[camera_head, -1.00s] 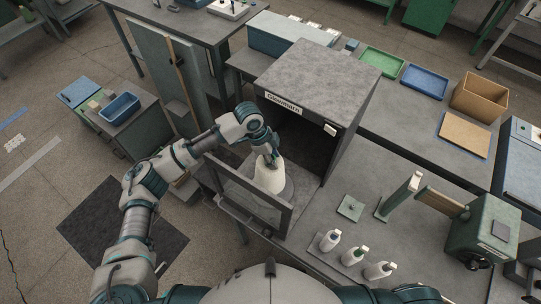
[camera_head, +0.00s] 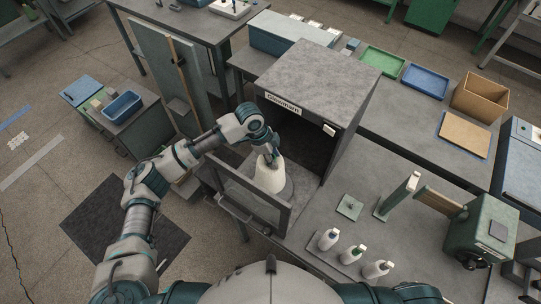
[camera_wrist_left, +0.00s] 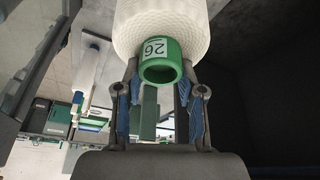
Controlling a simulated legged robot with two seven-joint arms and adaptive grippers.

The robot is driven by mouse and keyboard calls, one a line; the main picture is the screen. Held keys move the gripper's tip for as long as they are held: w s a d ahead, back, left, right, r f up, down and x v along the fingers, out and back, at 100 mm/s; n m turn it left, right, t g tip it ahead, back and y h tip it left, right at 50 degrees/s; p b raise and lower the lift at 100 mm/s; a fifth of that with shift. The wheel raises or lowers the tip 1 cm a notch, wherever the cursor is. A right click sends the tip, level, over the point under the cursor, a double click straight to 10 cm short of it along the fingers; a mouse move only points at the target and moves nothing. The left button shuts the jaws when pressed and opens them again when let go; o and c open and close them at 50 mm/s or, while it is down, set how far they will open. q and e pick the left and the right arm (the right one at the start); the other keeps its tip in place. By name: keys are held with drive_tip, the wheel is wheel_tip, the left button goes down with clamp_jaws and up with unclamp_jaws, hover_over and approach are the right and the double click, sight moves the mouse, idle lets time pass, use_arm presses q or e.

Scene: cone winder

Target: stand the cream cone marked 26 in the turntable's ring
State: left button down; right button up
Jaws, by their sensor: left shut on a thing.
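The cream cone (camera_head: 268,178) stands nose up at the mouth of the grey cabinet. In the left wrist view the cone (camera_wrist_left: 160,25) shows its green nose (camera_wrist_left: 162,68) with a white label reading 26. My left gripper (camera_head: 274,160) is above the cone, its fingers closed on the green nose from both sides; the fingers (camera_wrist_left: 159,84) also show in the left wrist view. The turntable (camera_head: 287,190) is a grey disc below the cone. Its ring is hidden by the cone, and I cannot tell whether the cone's base touches it. My right gripper is out of view.
The grey cabinet (camera_head: 320,80) roofs the turntable, and its dark interior lies behind the cone. Its open framed door (camera_head: 250,202) stands close in front of my left forearm.

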use_arm(q)
drive_tip(key=shift+d, duration=0.45)
drive_tip(key=shift+a+f, duration=0.1)
drive_tip(key=shift+a, duration=0.5)
drive_tip(key=shift+f, duration=0.35)
drive_tip(key=shift+d+f, duration=0.45)
drive_tip(key=shift+f, duration=0.2)
drive_tip(key=shift+a+f, duration=0.25)
drive_tip(key=shift+a, duration=0.1)
drive_tip(key=c, duration=1.1)
unclamp_jaws()
drive_tip(key=shift+f, duration=0.1)
drive_tip(key=shift+c, duration=0.2)
drive_tip(key=o, duration=0.4)
drive_tip(key=shift+o, duration=0.6)
drive_tip(key=shift+d, duration=0.15)
drive_tip(key=v, duration=1.2)
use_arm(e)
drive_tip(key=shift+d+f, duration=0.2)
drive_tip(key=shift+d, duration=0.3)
